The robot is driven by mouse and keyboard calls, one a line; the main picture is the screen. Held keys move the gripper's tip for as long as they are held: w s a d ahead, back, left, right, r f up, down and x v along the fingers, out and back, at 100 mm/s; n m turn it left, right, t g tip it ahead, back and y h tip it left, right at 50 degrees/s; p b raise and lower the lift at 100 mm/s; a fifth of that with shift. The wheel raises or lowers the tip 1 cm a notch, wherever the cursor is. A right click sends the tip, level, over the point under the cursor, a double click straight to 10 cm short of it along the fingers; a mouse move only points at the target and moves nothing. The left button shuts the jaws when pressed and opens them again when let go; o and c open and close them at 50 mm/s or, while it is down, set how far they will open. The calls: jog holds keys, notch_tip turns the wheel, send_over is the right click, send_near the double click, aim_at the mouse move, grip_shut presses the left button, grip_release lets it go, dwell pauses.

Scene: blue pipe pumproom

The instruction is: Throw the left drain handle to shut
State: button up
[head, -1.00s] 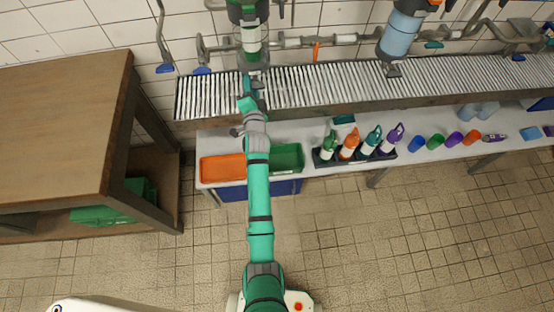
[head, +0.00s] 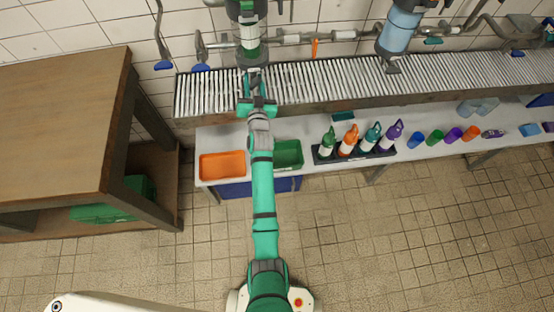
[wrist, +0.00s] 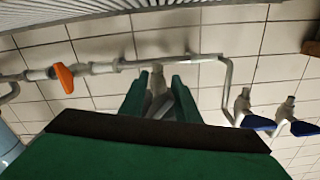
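Two upright vessels hang over the slatted rack: a green and white one (head: 250,35) at left and a blue one (head: 398,32) at right. A dark grey handle-like part (head: 391,66) shows under the right one. Under the left vessel, my gripper and arm hide most of the matching spot. My gripper (head: 254,86) is just below the left vessel, over the rack. In the wrist view my gripper's green fingers (wrist: 159,84) stand apart. A pale grey part (wrist: 157,78) shows between them; I cannot tell whether they touch it.
An orange lever (head: 315,47) sits on the wall pipe, with blue levers (head: 201,68) further left. Below the rack (head: 310,82), a bench holds an orange tray (head: 222,166), a green tray (head: 288,155), bottles and cups. A wooden table (head: 60,120) stands at left. The tiled floor in front is clear.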

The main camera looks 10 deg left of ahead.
jog(key=n, duration=0.2)
jog(key=shift+w+d+n, duration=0.1)
jog(key=shift+d+n, duration=0.2)
jog(key=shift+d, duration=0.05)
jog(key=s+d+f, duration=0.2)
jog(key=s+d, duration=0.1)
jog(key=s, duration=0.6)
jog(key=s+d+f+h, duration=0.1)
jog(key=s+d, duration=0.3)
jog(key=s, duration=0.5)
jog(key=s+d+f, duration=0.2)
jog(key=s+d, duration=0.2)
jog(key=s, duration=0.5)
jog(key=shift+s+f+g+h, duration=0.2)
jog(key=shift+f+g+h, duration=0.1)
jog(key=shift+f+h, duration=0.1)
jog(key=shift+a+r, duration=0.1)
jog(key=w+a+r+m, duration=0.1)
jog(key=w+a+r, duration=0.1)
jog(key=w, duration=0.5)
jog(key=w+a+r+m+y, duration=0.1)
jog(key=w+a, duration=0.4)
jog(key=w, duration=0.3)
jog(key=w+a+r+m, duration=0.2)
jog(key=w+a, duration=0.1)
jog(key=w, duration=0.5)
jog(key=shift+w+a+r+y, duration=0.25)
jog(key=shift+a+r+y, duration=0.1)
jog(key=shift+a+y, duration=0.05)
jog(key=shift+c, duration=0.6)
